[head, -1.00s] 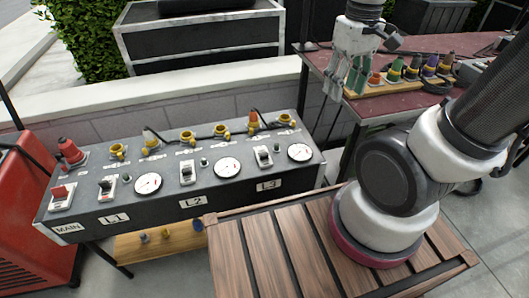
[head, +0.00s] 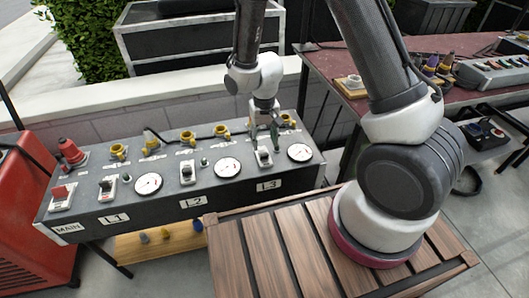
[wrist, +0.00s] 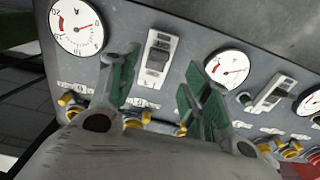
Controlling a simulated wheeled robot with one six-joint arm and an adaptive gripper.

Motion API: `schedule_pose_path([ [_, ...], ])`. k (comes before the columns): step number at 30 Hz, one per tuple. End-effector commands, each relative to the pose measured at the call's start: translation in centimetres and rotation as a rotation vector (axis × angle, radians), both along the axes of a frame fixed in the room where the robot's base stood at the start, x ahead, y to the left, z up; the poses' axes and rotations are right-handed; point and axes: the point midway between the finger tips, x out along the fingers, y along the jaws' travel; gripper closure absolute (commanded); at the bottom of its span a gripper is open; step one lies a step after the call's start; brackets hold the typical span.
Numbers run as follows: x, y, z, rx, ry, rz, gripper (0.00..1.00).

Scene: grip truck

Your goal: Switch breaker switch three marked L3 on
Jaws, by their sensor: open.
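The L3 breaker switch (head: 264,157) sits on the grey panel (head: 86,218) above the L3 label (head: 268,185), left of the rightmost gauge (head: 300,152). My gripper (head: 264,140) points down over it, open and empty. In the wrist view the panel appears turned around. There the L3 switch (wrist: 157,58) lies between the gauges, in the gap between my green-padded fingers. It is beyond the fingertips, and I see no clear contact. I cannot tell whether its lever is up or down.
The L2 switch (head: 187,172), L1 switch (head: 106,185) and red MAIN switch (head: 61,195) lie to the left. Yellow connectors (head: 221,131) and a black cable line the panel's back edge, close to my gripper. A wooden slatted surface (head: 270,252) lies in front.

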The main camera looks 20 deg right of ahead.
Motion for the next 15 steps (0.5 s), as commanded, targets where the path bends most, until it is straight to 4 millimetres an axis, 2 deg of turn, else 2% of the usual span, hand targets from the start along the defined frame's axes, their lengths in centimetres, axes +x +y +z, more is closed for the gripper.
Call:
schedule_pose_path([
  [9, -0.2, -0.1, -5.3, -0.003, 0.006, 0.001, 0.52],
  [15, -0.1, -0.1, -6.6, -0.002, 0.004, 0.002, 0.52],
])
